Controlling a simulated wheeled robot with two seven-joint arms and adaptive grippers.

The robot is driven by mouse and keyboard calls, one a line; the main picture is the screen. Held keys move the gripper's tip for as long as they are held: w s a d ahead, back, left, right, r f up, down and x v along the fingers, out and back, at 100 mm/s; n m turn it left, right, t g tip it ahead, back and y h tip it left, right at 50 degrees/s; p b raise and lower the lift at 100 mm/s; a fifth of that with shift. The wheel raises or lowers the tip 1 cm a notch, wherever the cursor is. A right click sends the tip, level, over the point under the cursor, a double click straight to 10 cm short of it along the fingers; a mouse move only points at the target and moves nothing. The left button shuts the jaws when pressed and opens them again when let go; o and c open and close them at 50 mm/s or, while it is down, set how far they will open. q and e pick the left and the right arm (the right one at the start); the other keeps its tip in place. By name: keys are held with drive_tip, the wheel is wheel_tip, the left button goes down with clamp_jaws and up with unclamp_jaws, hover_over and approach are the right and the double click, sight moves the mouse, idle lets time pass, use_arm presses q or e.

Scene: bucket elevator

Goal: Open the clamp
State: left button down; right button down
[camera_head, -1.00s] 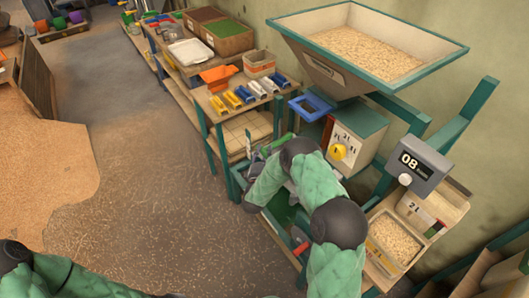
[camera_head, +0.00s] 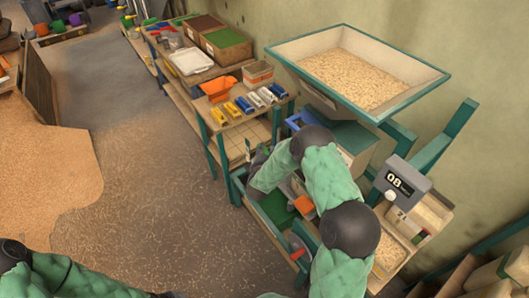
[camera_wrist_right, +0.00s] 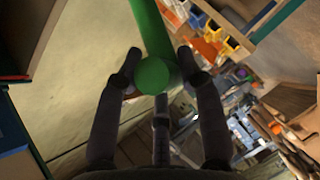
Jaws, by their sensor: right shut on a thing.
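A green rounded bar, which looks like the clamp's handle (camera_wrist_right: 152,25), runs up through the right wrist view.
A grain-filled hopper (camera_head: 362,32) stands above the machine. A grey display box (camera_head: 407,180) sits to the right, above a grain tray (camera_head: 388,262). A wooden shelf (camera_head: 229,127) holds colored scoops and an orange scoop (camera_head: 217,87). The floor to the left is open.

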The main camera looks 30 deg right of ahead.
drive_tip(key=shift+w+d+r, duration=0.15)
drive_tip(key=shift+d+r, duration=0.2)
drive_tip(key=shift+r, duration=0.25)
drive_tip(key=c, duration=0.8)
unclamp_jaws()
drive_tip(key=shift+f, duration=0.25)
drive_tip(key=shift+s+a, duration=0.2)
drive_tip(key=v, duration=1.1)
drive_tip(key=shift+s, duration=0.25)
drive_tip(key=shift+a, duration=0.1)
